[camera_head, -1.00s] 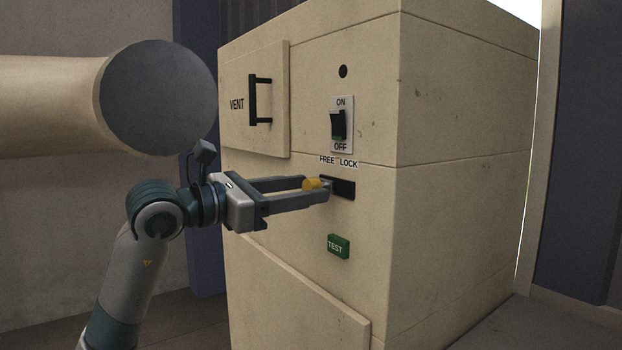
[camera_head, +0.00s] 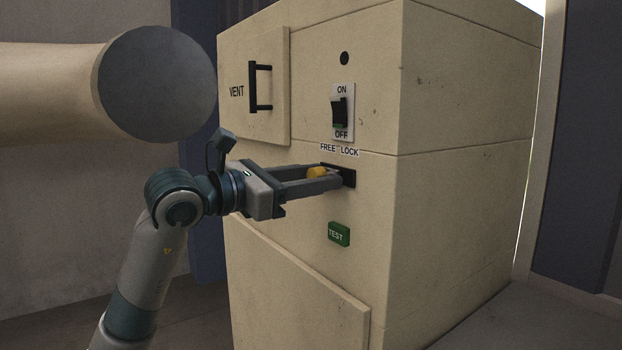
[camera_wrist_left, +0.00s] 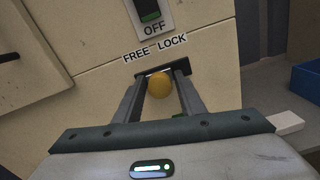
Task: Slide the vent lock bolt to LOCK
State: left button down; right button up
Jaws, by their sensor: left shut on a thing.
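The vent lock bolt has a round yellow knob (camera_head: 317,173) that stands out from a dark slot (camera_head: 349,178) in the cabinet front. The words FREE and LOCK are printed above the slot. My left gripper (camera_head: 328,178) is shut on the knob, with one finger on each side of it. In the left wrist view the knob (camera_wrist_left: 159,85) sits between the fingers, and the slot (camera_wrist_left: 181,70) shows around the fingertips. The knob looks to be near the middle of the slot, under the two words. The fingers hide part of the slot. My right gripper is not in view.
The beige cabinet (camera_head: 460,200) carries a vent door with a black handle (camera_head: 253,87), an ON/OFF switch (camera_head: 340,112) above the slot and a green TEST button (camera_head: 339,234) below it. In the left wrist view a blue box (camera_wrist_left: 306,80) stands at the right.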

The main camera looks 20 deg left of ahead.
pick_arm(q)
jog(key=shift+s+d, duration=0.8)
jog(key=shift+d, duration=0.2)
jog(key=shift+f, duration=0.1)
jog(key=c, duration=1.4)
grip_release()
jog(key=shift+s+d, duration=0.15)
